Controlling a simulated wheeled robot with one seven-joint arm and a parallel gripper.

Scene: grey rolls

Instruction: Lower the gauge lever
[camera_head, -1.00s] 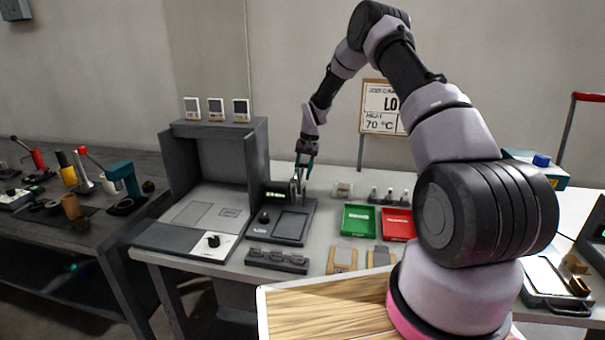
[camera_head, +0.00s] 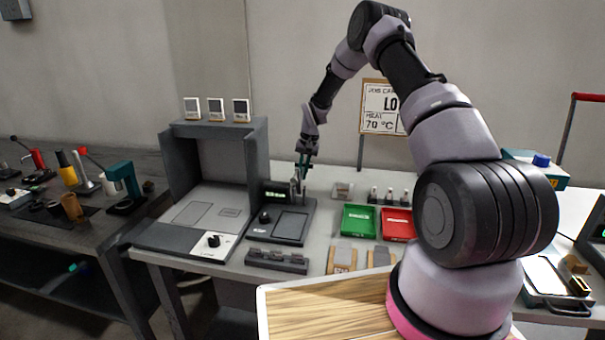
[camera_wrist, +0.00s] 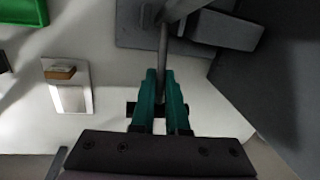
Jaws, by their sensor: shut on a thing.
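The gauge (camera_head: 291,224) is a dark block with a flat plate, a black knob and a small green-lit display (camera_head: 277,196), standing on the grey table right of the grey booth. Its lever is a thin grey rod, seen in the wrist view (camera_wrist: 162,50) running up from between my fingertips toward the dark gauge body. My gripper (camera_head: 302,172) reaches down from above at the back of the gauge. In the wrist view its teal fingers (camera_wrist: 161,76) are close together on the lever.
The grey booth (camera_head: 256,150) stands close on the left. A green tray (camera_head: 358,219) and a red tray (camera_head: 397,223) lie to the right. A row of small dark blocks (camera_head: 277,261) sits in front. A job card board (camera_head: 380,107) stands behind.

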